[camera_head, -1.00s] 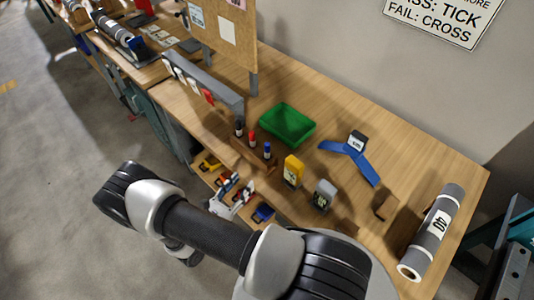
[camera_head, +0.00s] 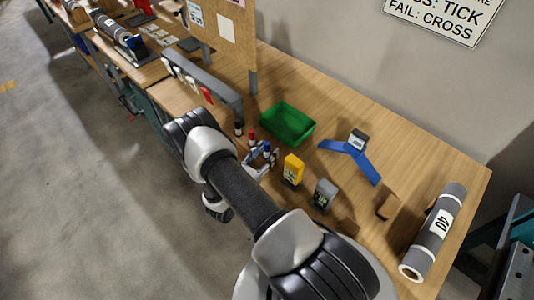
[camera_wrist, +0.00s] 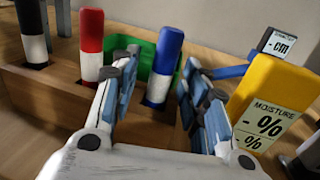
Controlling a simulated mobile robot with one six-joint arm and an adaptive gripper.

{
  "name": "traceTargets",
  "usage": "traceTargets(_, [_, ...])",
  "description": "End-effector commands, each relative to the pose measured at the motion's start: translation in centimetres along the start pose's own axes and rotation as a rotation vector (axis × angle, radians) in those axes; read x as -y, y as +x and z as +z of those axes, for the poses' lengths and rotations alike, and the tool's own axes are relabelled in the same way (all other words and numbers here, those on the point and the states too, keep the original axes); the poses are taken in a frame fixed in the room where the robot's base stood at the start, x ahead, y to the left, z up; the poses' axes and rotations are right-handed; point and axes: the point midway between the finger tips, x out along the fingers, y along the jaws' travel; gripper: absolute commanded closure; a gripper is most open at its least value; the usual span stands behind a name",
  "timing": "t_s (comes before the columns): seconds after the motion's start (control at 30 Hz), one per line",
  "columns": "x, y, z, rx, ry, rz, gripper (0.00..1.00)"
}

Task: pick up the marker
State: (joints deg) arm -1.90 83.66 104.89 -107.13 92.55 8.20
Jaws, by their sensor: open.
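In the wrist view a wooden block (camera_wrist: 50,97) holds three upright markers: a black one (camera_wrist: 33,30), a red one (camera_wrist: 91,40) and a blue one (camera_wrist: 168,48). Each has a coloured cap and a white body. My gripper (camera_wrist: 160,72) is open, its pads on either side of the blue marker with gaps. The pads appear apart from it. In the head view my gripper (camera_head: 262,160) is at the block, and its fingers partly hide it. The red marker (camera_head: 252,135) and blue marker (camera_head: 267,147) show there. The task does not say which marker.
A yellow moisture meter (camera_wrist: 272,95) stands close right of my fingers. A grey device (camera_head: 325,194) stands beyond it. A green tray (camera_head: 287,124) and blue angled tool (camera_head: 356,152) lie behind. A grey roll (camera_head: 434,232) lies at the right end.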

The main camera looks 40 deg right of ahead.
Motion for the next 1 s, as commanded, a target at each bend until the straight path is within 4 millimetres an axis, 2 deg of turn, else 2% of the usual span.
traceTargets(0.1, [0.01, 0.79, -0.01, 0.000, 0.001, 0.000, 0.59])
traceTargets(0.33, [-0.01, 0.83, 0.01, 0.000, 0.000, 0.001, 0.59])
traceTargets(0.9, [0.02, 0.80, -0.01, 0.000, -0.001, 0.001, 0.97])
traceTargets(1.0, [0.02, 0.80, -0.01, 0.000, -0.001, 0.001, 1.00])
